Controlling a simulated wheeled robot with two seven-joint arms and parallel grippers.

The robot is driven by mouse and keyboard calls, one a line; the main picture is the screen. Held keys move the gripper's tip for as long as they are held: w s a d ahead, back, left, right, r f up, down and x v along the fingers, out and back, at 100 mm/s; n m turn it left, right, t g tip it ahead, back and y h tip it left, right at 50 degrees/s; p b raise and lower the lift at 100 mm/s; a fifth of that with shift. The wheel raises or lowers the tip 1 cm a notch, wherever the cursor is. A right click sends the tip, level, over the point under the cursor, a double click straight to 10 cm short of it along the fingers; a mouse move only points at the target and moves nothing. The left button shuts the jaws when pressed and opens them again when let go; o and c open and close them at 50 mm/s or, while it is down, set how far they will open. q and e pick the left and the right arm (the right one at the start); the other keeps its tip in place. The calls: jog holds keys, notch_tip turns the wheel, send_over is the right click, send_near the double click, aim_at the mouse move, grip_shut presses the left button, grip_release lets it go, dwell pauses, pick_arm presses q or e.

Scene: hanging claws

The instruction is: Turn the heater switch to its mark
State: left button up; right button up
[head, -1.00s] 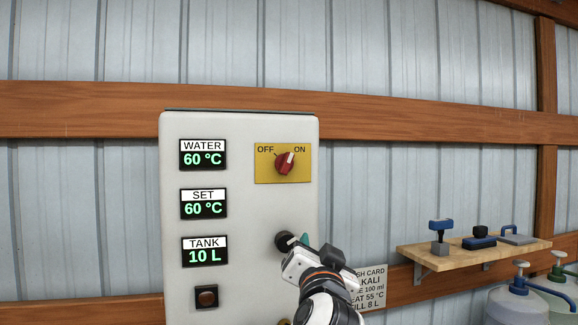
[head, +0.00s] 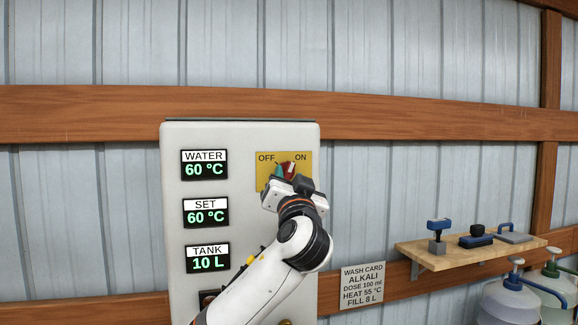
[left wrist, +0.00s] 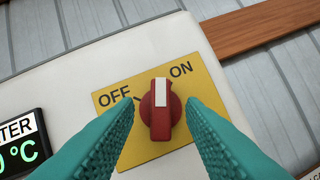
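The heater switch is a red knob (head: 290,168) with a white pointer, on a yellow plate (head: 303,182) marked OFF and ON. In the left wrist view the red knob (left wrist: 161,122) has its white pointer leaning toward ON; a short black mark shows on the OFF side. My left gripper (head: 284,173) is at the switch. Its teal fingers (left wrist: 160,106) are open, one on each side of the knob, with yellow plate visible between each fingertip and the knob. My right gripper is not in view.
The grey panel (head: 176,285) shows WATER 60 °C (head: 204,164), SET 60 °C (head: 205,212) and TANK 10 L (head: 208,257). My left arm covers its lower right. A wash card (head: 362,286) reads HEAT 55 °C. A wooden shelf (head: 440,262) and jugs (head: 510,305) stand at right.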

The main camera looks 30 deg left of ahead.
pick_arm(q)
jog(key=shift+w+a+r, duration=0.1)
jog(key=shift+w+a, duration=0.15)
jog(key=shift+w, duration=0.1)
jog(key=shift+c, duration=0.2)
